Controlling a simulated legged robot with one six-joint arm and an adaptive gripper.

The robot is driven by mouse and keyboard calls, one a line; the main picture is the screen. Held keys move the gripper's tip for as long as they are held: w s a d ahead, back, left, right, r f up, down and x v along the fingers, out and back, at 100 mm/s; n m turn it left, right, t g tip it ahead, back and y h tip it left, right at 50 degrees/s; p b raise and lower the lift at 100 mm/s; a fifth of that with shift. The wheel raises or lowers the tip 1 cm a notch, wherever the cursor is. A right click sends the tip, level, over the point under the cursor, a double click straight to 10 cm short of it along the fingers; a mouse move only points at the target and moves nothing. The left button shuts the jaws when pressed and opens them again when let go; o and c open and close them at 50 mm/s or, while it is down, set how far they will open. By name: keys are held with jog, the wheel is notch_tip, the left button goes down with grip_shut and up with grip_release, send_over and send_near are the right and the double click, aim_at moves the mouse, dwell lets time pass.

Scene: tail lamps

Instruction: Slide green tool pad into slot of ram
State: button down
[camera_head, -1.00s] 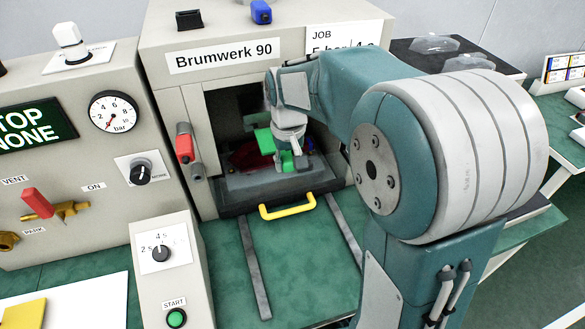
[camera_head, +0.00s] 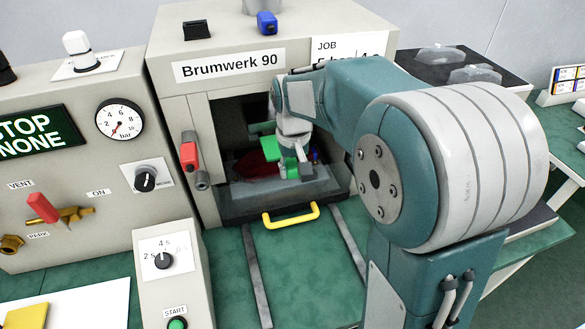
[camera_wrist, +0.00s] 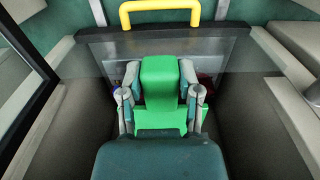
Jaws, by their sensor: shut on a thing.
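The green tool pad (camera_wrist: 160,78) is between the two fingers of my gripper (camera_wrist: 160,100), which is shut on it. In the head view the green pad (camera_head: 262,128) shows in part inside the press opening, to the left of my gripper (camera_head: 297,158). The gripper is inside the dark opening of the Brumwerk 90 press (camera_head: 222,125), above the tray with the yellow handle. The ram and its slot are hidden behind my arm and the front panel, so I cannot tell whether the pad touches the ram.
The yellow handle (camera_head: 291,215) is at the front of the press tray. A red-handled lever (camera_head: 188,152) is on the left of the opening. Dark red and blue things lie inside, partly hidden. Two rails (camera_head: 256,275) run along the green bench in front, which is clear between them.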

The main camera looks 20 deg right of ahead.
jog(key=shift+d, duration=0.15)
jog(key=shift+w, duration=0.1)
jog(key=shift+w, duration=1.15)
jog(key=shift+w+r, duration=0.1)
